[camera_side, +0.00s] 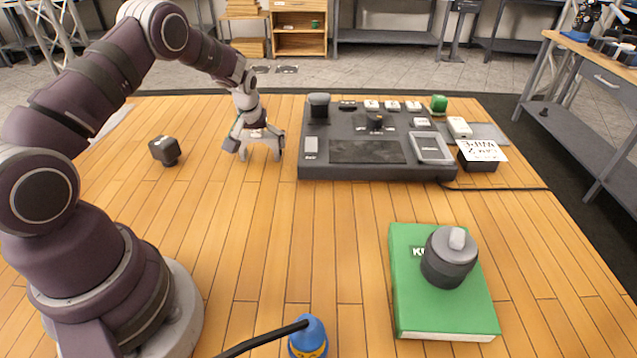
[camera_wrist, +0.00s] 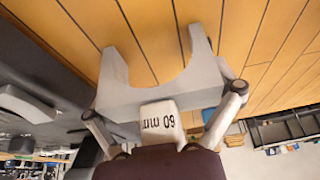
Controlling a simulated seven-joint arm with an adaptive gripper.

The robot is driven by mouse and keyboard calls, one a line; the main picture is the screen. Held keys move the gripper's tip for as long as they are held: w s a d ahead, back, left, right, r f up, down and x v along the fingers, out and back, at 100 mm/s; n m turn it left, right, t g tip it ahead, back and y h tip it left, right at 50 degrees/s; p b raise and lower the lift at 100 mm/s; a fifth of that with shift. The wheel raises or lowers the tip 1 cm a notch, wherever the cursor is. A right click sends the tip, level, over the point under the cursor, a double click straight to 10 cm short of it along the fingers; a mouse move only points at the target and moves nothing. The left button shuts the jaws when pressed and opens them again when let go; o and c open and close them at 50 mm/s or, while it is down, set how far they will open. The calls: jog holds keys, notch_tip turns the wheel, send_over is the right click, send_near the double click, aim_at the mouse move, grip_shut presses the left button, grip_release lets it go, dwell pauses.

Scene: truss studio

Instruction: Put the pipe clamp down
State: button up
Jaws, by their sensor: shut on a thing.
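The pipe clamp (camera_side: 261,145) is a pale grey U-shaped piece held below my gripper (camera_side: 256,136) in the side view, with its open side and two prongs pointing down. It is close above or touching the wooden table; I cannot tell which. In the wrist view, the clamp (camera_wrist: 153,93) spans the space between the fingers, its curved mouth facing the table boards. A white block on it reads "60 mm". My gripper (camera_wrist: 165,106) is shut on the clamp, one finger on each side.
A dark console (camera_side: 365,150) with buttons stands just right of my gripper. A green book (camera_side: 440,300) bearing a dark lidded jar (camera_side: 449,262) lies front right. The middle table is clear.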

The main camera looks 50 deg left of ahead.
jog(key=shift+f, duration=0.1)
jog(key=o, duration=0.9)
jog(key=s+d+r+m, duration=0.1)
jog(key=s+d+r, duration=0.15)
jog(key=r, duration=0.45)
jog(key=s+d+r, duration=0.2)
jog(key=d+r, duration=0.2)
jog(key=r, duration=0.4)
jog(key=s+d+r+m+h, duration=0.1)
jog(key=s+d+m, duration=0.1)
jog(key=s+d, duration=0.2)
jog(key=s+d+r+m+t+h, duration=0.1)
jog(key=s+d+r+m, duration=0.1)
jog(key=s+d+m, duration=0.1)
jog(key=s+d+r+m+t+h, duration=0.1)
jog(key=s+d+r+m, duration=0.1)
jog(key=s+d, duration=0.4)
jog(key=shift+s+d+m, duration=0.1)
jog(key=shift+s+m, duration=0.25)
jog(key=shift+m, duration=0.15)
